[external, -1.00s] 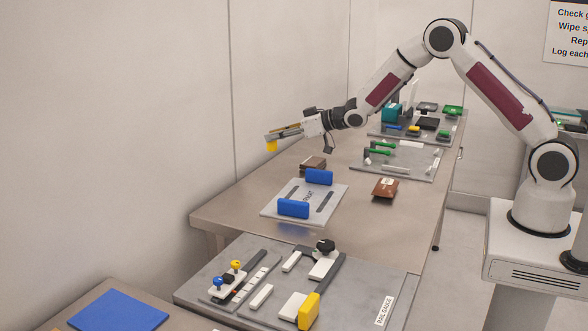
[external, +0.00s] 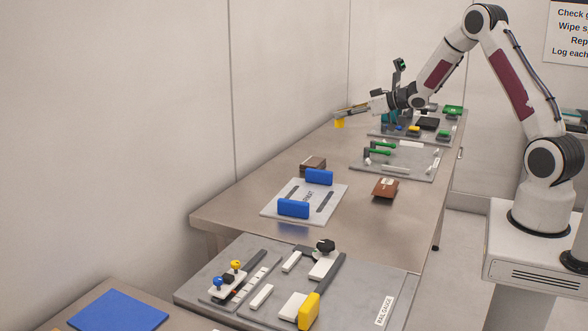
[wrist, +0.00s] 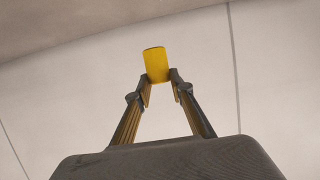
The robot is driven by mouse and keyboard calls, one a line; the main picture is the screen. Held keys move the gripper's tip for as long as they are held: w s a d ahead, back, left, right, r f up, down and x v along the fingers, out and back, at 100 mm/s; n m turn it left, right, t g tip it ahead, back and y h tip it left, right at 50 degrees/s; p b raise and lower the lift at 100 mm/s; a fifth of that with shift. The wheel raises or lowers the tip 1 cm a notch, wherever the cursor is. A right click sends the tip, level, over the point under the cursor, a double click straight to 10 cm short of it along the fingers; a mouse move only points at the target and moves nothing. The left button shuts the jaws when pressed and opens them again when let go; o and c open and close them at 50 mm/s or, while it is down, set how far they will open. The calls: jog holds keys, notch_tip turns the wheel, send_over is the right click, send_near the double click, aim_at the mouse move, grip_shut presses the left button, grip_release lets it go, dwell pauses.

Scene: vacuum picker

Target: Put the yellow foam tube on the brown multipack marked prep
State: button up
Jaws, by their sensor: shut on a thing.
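In the wrist view the tube (wrist: 157,64) stands between the two fingertips of my gripper (wrist: 161,84), slightly tilted. One brown pack (external: 313,163) is on the bench behind the grey plate with blue blocks. Another brown pack (external: 385,188) with a pale label lies to the right of that plate. The labels are too small to read, so I cannot tell which is marked prep. My gripper is well above and beyond both packs.
The grey plate (external: 285,207) carries upright blue blocks. A board with green-handled parts (external: 420,172) and a crowded far board (external: 400,138) fill the back of the bench. A gauge board (external: 225,268) and a blue mat (external: 118,312) are in front. Bare bench surrounds the right pack.

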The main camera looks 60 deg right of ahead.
jog(key=s+a+n+y, duration=0.1)
jog(key=s+n+y, duration=0.15)
jog(key=s, duration=1.05)
jog(key=s+a+n+g+y, duration=0.1)
jog(key=s+a+n+y, duration=0.1)
jog(key=a, duration=0.4)
jog(key=s+a+f+n+g+y, duration=0.1)
jog(key=s+a+n+g+y, duration=0.1)
jog(key=s+a, duration=0.4)
jog(key=shift+s+a+n+y, duration=0.2)
jog(key=shift+a+n+y, duration=0.25)
jog(key=shift+a+y, duration=0.4)
jog(key=shift+d+f, duration=0.15)
send_over(400, 184)
jog(key=shift+f, duration=2.8)
jog(key=shift+f, duration=2.1)
jog(key=shift+f, duration=0.15)
